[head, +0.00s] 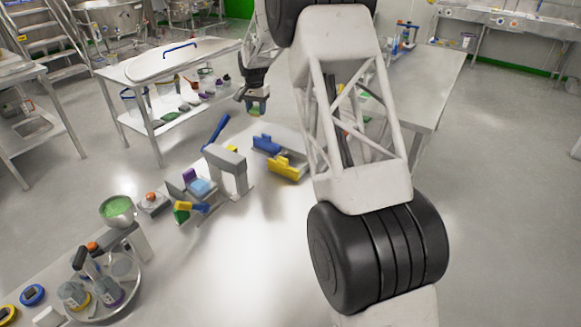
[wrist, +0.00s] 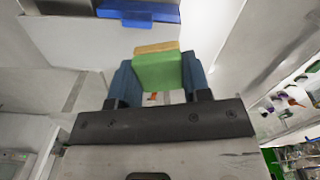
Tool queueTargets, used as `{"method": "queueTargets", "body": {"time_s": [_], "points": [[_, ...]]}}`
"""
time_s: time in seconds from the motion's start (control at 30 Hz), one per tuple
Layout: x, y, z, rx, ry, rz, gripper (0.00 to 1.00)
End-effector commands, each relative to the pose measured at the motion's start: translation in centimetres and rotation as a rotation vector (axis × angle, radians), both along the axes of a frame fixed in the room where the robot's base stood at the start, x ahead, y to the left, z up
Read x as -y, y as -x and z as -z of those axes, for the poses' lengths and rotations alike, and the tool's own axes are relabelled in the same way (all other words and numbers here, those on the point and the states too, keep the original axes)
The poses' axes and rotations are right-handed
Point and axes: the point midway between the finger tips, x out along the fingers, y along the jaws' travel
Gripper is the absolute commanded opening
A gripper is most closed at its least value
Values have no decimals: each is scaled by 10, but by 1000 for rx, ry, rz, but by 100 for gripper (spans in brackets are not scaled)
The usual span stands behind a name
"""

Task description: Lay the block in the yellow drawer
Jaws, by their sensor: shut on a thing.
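My gripper (head: 256,100) is shut on a green block (head: 257,110), held in the air above and behind the drawers. In the wrist view the block (wrist: 158,72) sits between the two blue-grey fingers (wrist: 157,80); its far edge looks tan. The yellow drawer (head: 284,169) is on the white bench, to the lower right of the block in the head view. Its yellow front shows, but I cannot see well how far it is pulled out. A blue drawer (head: 267,144) lies just behind it. The wrist view shows a blue part (wrist: 140,12) beyond the block.
A grey arch-shaped stand (head: 228,165) and a blue-handled tool (head: 216,130) stand left of the drawers. Several small coloured items lie further left, with a green-filled bowl (head: 117,209). A white cart (head: 160,72) stands behind. The bench in front of the drawers is clear.

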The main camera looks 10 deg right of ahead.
Motion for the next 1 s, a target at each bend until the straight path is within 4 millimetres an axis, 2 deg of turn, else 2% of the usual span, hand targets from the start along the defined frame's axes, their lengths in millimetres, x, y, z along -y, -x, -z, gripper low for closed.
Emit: {"method": "queueTargets", "body": {"time_s": [0.1, 0.47, 0.67, 1.0], "points": [[17, 18, -15, 1, 1, -66, 21], [58, 71, -51, 0, 0, -269, 21], [71, 90, -60, 0, 0, -329, 21], [87, 115, -63, -1, 0, -367, 21]]}}
